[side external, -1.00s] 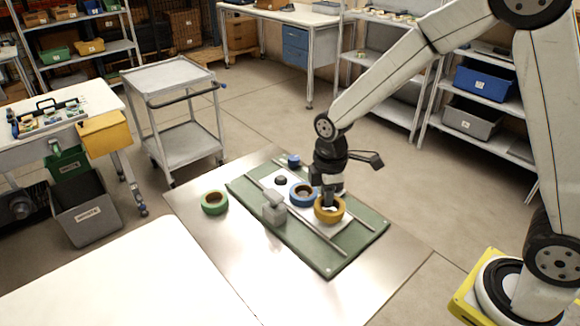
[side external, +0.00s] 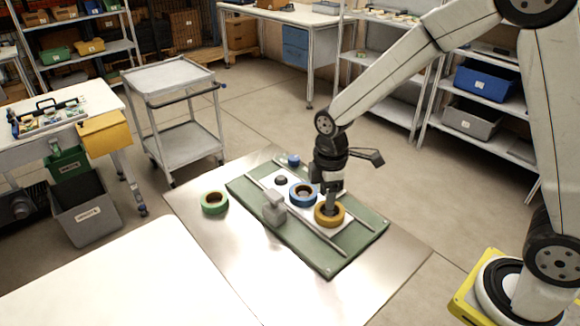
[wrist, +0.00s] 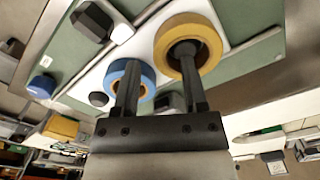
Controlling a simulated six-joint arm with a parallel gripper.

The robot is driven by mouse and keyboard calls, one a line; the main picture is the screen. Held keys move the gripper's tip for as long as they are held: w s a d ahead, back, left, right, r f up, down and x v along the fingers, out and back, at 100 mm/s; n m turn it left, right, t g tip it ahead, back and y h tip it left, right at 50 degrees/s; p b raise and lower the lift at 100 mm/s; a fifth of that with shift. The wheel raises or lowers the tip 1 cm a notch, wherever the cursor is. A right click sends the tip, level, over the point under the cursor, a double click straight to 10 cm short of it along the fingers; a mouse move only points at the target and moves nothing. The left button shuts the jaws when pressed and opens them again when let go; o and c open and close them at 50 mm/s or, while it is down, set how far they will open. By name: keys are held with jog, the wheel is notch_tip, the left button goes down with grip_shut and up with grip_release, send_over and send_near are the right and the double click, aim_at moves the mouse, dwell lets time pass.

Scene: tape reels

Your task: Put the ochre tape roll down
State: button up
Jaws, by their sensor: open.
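The ochre tape roll (side external: 321,220) lies flat on the white strip of the green board, beside the blue tape roll (side external: 303,203). My gripper (side external: 332,203) points down just over the ochre roll and is open. In the wrist view the two fingers (wrist: 159,58) stand apart. One finger crosses the hole of the ochre roll (wrist: 209,45), the other crosses the blue roll (wrist: 148,76). How deep the fingertips reach is hard to tell.
A green tape roll (side external: 214,210) lies on the metal sheet (side external: 215,245), left of the green board (side external: 360,236). A grey block (side external: 273,210), a dark knob (side external: 281,181) and a blue knob (side external: 293,160) stand on or by the board. Bare metal lies around it.

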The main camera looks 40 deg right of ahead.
notch_tip(320, 180, up, 12)
jog(key=shift+r, duration=0.15)
dwell(0.4)
dwell(0.5)
jog(key=s+d+f+m, duration=0.1)
jog(key=s+f+m, duration=0.2)
jog(key=s+d+f+m+t, duration=0.1)
jog(key=s+f+m, duration=0.2)
jog(key=m, duration=0.1)
jog(key=s+d+f+m+t, duration=0.1)
jog(key=s+d+f+m, duration=0.1)
jog(key=s+f+m, duration=0.1)
jog(key=shift+s+d+f+m, duration=0.1)
jog(key=shift+s+f+m, duration=0.1)
jog(key=shift+f+m, duration=0.3)
jog(key=shift+s+d+f+m+t, duration=0.1)
jog(key=shift+s+f+m+t, duration=0.2)
jog(key=shift+s+m, duration=0.2)
